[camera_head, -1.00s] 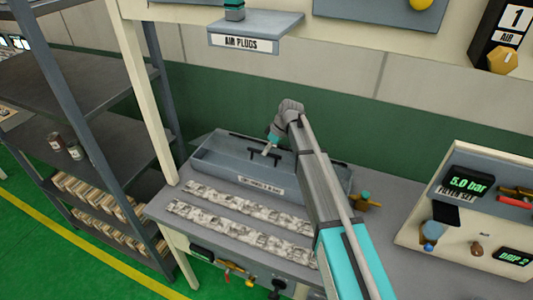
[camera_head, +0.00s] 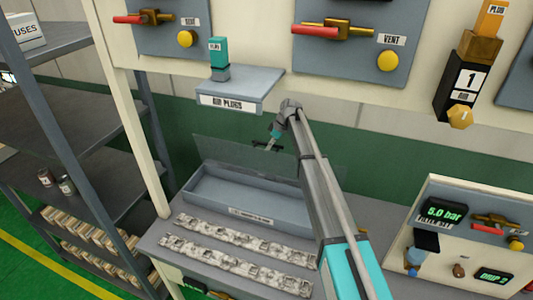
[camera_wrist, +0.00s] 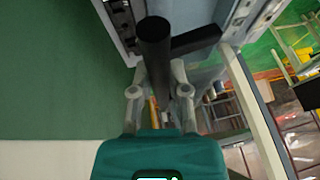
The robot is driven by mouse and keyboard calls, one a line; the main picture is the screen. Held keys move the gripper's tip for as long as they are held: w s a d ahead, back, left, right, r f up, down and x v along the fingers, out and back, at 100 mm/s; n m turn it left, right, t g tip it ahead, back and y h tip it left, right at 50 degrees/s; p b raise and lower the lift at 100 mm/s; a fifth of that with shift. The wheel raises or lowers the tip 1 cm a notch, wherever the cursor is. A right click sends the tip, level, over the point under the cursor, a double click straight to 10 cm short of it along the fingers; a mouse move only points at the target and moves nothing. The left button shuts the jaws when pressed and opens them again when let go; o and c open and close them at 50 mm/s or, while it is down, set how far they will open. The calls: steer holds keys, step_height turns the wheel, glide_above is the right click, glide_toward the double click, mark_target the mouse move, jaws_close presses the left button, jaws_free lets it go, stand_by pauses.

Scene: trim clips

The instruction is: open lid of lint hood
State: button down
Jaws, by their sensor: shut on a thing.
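The lint hood (camera_head: 205,203) is a long grey open-topped box on the bench, with a white label on its front whose text is too small to read. Its lid (camera_head: 222,150) is a see-through panel standing raised along the back edge of the box. My gripper (camera_head: 272,142) is at the lid's upper part, shut on a black bar handle (camera_head: 259,146). In the wrist view the handle (camera_wrist: 153,45) shows as a dark bar between the two fingers of my gripper (camera_wrist: 160,88). My arm hides the right part of the lid and box.
Two speckled grey strips (camera_head: 235,245) lie on the bench before the box. An air plugs shelf (camera_head: 240,88) juts from the wall just above the lid. A shelving rack stands at left. A control panel (camera_head: 465,235) with a 5.0 bar display stands at right.

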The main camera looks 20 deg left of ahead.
steer(key=w+f+b, duration=0.1)
steer(key=w, duration=0.6)
steer(key=shift+f+b, duration=0.25)
steer(key=shift+b, duration=0.05)
steer(key=shift+w, duration=0.1)
steer(key=c, duration=0.9)
jaws_free()
steer(key=o, duration=0.3)
steer(key=shift+w+d+f, duration=0.1)
steer(key=shift+w+f, duration=0.05)
steer(key=shift+s, duration=0.2)
